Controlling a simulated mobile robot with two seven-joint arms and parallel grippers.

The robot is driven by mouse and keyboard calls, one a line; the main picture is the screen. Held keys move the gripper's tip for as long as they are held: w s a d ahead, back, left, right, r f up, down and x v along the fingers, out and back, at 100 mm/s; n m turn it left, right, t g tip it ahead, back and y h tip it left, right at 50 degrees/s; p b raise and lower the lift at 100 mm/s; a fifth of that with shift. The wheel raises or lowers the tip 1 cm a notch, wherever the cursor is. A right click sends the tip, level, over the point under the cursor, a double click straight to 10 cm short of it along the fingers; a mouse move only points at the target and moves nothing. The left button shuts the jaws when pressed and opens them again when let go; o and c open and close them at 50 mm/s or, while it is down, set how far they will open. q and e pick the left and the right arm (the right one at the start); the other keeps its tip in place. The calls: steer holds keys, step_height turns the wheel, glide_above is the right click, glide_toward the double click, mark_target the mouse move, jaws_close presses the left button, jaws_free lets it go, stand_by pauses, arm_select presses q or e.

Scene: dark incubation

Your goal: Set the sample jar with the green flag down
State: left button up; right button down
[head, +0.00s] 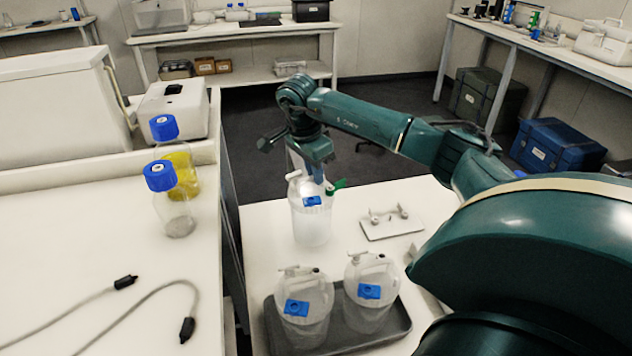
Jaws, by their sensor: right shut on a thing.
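The sample jar with the green flag (312,226) is a frosted, clear jar with a blue label, upright over the white table on the right. Its green flag (336,186) sticks out to the right at the top. My right gripper (311,180) points down and is shut on the top of this jar. I cannot tell whether the jar's base touches the table. Two similar jars without a visible green flag, a left one (303,323) and a right one (369,309), stand in a dark grey tray (402,330) in front. My left gripper is out of view.
A white plate with small fittings (391,222) lies right of the held jar. The left bench (100,245) holds two blue-capped bottles, one clear (178,218) and one with yellow contents (184,170), plus cables. Bare table shows around the held jar.

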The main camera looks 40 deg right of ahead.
mark_target(315, 189)
steer(key=shift+f, duration=1.6)
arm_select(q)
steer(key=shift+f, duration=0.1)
arm_select(e)
steer(key=c, duration=2)
jaws_free()
steer(key=shift+f, duration=0.25)
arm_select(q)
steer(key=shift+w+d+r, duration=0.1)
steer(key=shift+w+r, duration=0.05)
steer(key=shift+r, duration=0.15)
arm_select(e)
steer(key=o, duration=0.5)
steer(key=shift+r, duration=0.15)
steer(key=r, duration=0.4)
steer(key=a+r, duration=0.1)
steer(key=r, duration=0.3)
steer(key=a+r, duration=0.1)
steer(key=r, duration=0.3)
steer(key=shift+w+a+b, duration=0.1)
steer(key=shift+a+b, duration=0.15)
steer(key=shift+b, duration=0.15)
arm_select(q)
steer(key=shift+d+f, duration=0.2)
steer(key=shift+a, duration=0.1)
arm_select(e)
steer(key=shift+f, duration=0.1)
